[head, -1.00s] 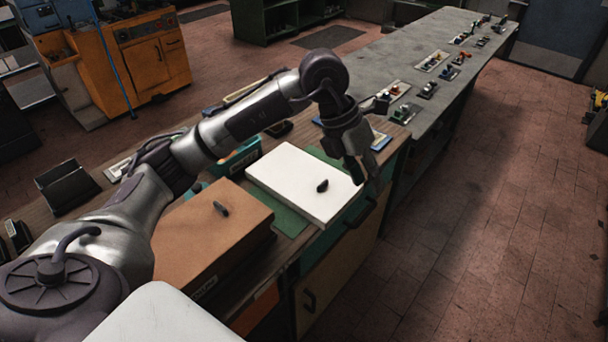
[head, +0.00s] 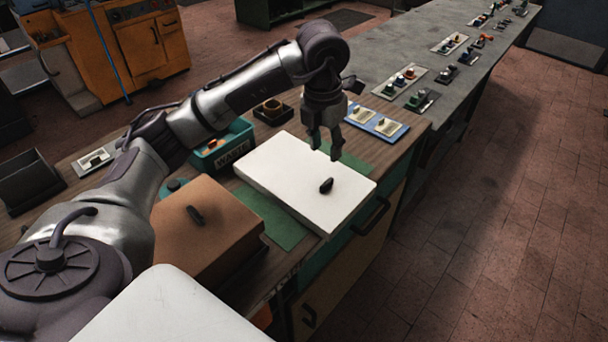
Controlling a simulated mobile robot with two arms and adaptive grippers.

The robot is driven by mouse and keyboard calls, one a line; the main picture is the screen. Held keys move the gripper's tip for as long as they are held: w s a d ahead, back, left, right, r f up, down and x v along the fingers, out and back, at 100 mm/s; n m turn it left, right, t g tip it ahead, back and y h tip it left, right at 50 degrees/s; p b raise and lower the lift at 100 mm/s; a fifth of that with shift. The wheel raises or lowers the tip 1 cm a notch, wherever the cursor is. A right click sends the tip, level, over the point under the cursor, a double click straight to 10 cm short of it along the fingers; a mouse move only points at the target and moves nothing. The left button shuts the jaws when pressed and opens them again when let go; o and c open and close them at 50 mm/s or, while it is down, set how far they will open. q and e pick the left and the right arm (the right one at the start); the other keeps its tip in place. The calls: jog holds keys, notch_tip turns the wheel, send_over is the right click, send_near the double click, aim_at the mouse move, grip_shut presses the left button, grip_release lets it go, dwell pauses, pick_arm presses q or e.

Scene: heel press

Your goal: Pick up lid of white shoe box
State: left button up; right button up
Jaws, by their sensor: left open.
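The white shoe box lid (head: 290,178) lies flat on the workbench over a green mat (head: 272,218). A small dark knob (head: 326,185) stands on the lid near its front right side. My left gripper (head: 325,150) is open and empty, pointing down above the lid's far right part, behind the knob. It appears apart from the knob. The lid covers whatever is beneath it. My right gripper is not in view.
A brown box (head: 200,235) with its own dark knob sits left of the white lid. A teal bin (head: 222,150) stands behind, and a blue tray (head: 376,124) lies to the right. A grey bench (head: 440,85) with several small parts extends away.

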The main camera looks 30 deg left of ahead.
pick_arm(q)
send_over(327, 182)
jog(key=f, duration=0.5)
jog(key=shift+s+a+f+p, duration=0.1)
jog(key=shift+s+a+p, duration=0.05)
jog(key=shift+s+p, duration=0.25)
jog(key=shift+w+f+p, duration=0.15)
jog(key=shift+f+p, duration=0.2)
jog(key=shift+f, duration=0.2)
notch_tip(327, 182, down, 4)
jog(key=shift+w+r+p, duration=0.1)
jog(key=shift+r+p, duration=0.1)
jog(key=shift+p, duration=0.55)
jog(key=shift+w+f, duration=0.1)
jog(key=shift+f, duration=0.35)
grip_shut()
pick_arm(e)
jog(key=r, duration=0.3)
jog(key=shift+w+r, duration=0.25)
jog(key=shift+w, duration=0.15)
